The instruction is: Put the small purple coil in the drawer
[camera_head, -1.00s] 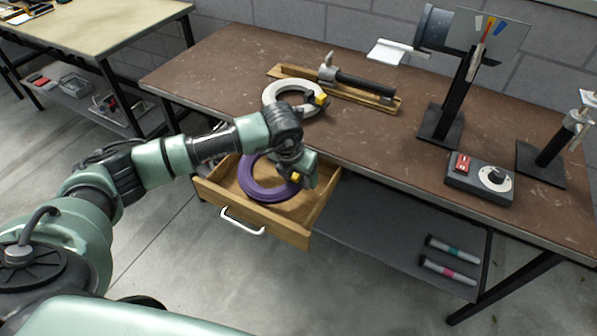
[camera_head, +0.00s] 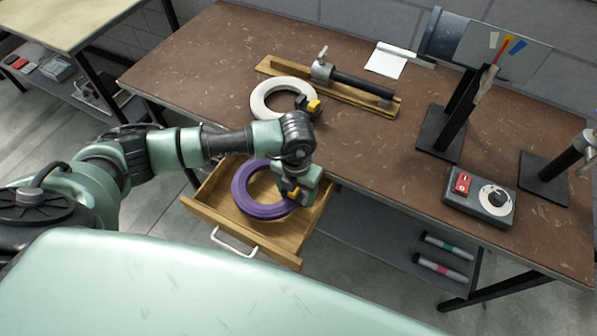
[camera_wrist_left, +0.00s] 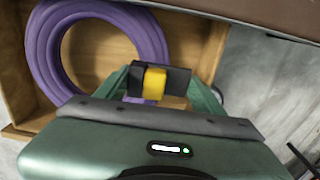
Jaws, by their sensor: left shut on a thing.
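A purple coil (camera_head: 243,196) is within the outline of the open wooden drawer (camera_head: 203,208). I cannot tell whether it rests on the drawer bottom or hangs just above. My left gripper (camera_head: 291,192) points down over the drawer's right part and is shut on the coil's black-and-yellow clip. In the left wrist view the purple coil (camera_wrist_left: 42,45) lies left of the gripper (camera_wrist_left: 157,84), with the yellow clip between its fingers and the drawer (camera_wrist_left: 200,42) beneath. My right gripper is not in view.
A white coil (camera_head: 262,98) with a similar clip lies on the brown workbench (camera_head: 215,60) behind the drawer. A wooden-based device (camera_head: 335,85), black stands and a control box (camera_head: 478,197) stand on the bench. Marker-like tubes (camera_head: 443,266) lie on the shelf below.

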